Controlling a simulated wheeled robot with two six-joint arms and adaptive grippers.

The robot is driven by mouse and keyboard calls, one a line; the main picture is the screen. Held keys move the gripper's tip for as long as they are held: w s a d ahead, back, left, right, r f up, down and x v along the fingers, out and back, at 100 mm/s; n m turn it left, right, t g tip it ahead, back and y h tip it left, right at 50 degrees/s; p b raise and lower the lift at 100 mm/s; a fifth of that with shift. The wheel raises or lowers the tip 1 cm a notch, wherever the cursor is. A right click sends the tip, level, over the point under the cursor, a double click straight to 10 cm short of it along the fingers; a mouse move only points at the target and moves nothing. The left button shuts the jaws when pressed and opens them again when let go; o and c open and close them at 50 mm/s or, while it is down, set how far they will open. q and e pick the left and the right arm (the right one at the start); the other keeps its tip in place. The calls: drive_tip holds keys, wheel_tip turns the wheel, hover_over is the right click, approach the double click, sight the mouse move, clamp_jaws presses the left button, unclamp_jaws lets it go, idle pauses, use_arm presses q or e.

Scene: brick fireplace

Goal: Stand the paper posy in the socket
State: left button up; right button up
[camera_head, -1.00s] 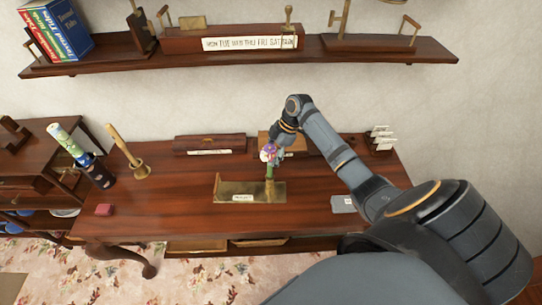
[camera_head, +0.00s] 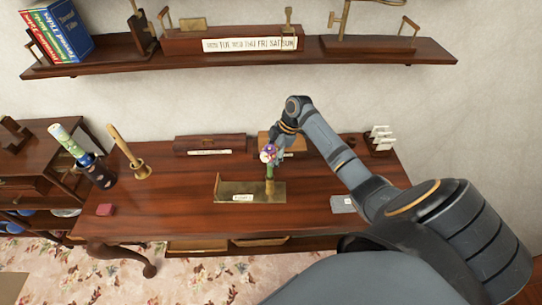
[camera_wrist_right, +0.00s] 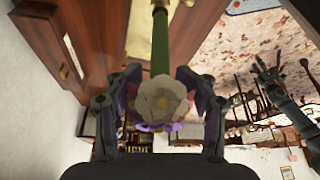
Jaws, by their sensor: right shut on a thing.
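The paper posy (camera_head: 269,151) has purple and pale paper blooms on a green stem and stands upright over the worktop. My right gripper (camera_wrist_right: 164,102) is shut on the posy near its blooms. In the right wrist view the pale bloom and the green stem (camera_wrist_right: 160,45) show between its fingers. The stem's lower end meets the brass socket (camera_head: 270,187) on a brass tray (camera_head: 224,190) with a white label. I cannot tell how deep the stem sits. My left gripper (camera_wrist_right: 268,68) appears only in the right wrist view, away from the posy, with its fingers spread.
A shelf (camera_head: 130,61) hangs above.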

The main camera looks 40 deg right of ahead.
idle(0.5)
drive_tip(key=shift+f+b, duration=1.65)
drive_tip(key=shift+f, duration=1.05)
drive_tip(key=o, duration=1.3)
drive_tip(key=shift+r, duration=0.1)
drive_tip(key=v, duration=1.2)
